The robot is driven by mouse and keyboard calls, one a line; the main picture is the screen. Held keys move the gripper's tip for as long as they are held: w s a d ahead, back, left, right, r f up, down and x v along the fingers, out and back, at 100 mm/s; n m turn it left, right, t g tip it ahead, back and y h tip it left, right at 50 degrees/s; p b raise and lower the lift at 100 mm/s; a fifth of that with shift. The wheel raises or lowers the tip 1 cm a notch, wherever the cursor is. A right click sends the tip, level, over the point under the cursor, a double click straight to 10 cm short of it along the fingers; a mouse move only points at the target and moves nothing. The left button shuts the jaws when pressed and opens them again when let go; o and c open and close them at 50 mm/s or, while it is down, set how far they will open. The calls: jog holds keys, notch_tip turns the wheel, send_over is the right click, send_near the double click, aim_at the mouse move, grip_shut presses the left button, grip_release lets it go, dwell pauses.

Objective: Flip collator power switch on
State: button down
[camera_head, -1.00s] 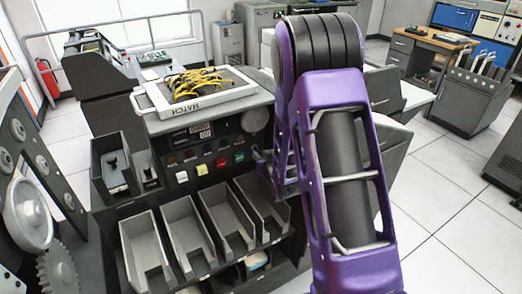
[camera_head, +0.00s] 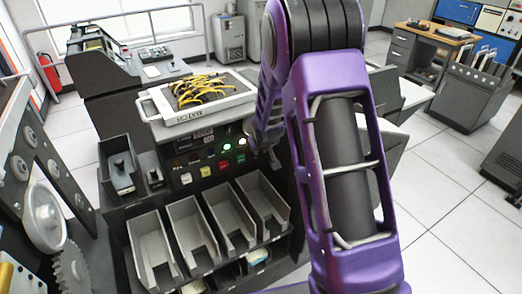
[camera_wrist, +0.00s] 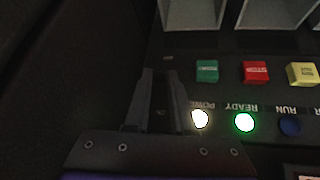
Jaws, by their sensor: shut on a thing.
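The collator (camera_head: 185,150) stands left of my purple arm in the head view, with a dark control panel above its card bins. In the wrist view the panel appears upside down. The lamp labelled POWER (camera_wrist: 200,119) glows white and the lamp labelled READY (camera_wrist: 244,122) glows green; the RUN lamp (camera_wrist: 289,125) is dark. My gripper (camera_wrist: 163,75) is down at the panel beside the POWER lamp. Its fingers are close together, shut around the power switch, which they almost wholly hide. In the head view, my gripper (camera_head: 268,150) is partly hidden by my arm.
Green (camera_wrist: 207,71), red (camera_wrist: 255,71) and yellow (camera_wrist: 302,74) buttons sit near my fingers. Card bins (camera_head: 152,245) project below the panel. A wired plugboard marked MATCH (camera_head: 160,119) lies on top. Open floor (camera_head: 450,230) lies to the right.

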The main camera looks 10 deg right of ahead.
dwell(0.4)
jog(key=c, duration=0.8)
grip_release()
jog(key=shift+o, duration=0.2)
jog(key=v, duration=1.7)
jog(key=shift+s+a+r, duration=0.1)
jog(key=shift+r, duration=0.1)
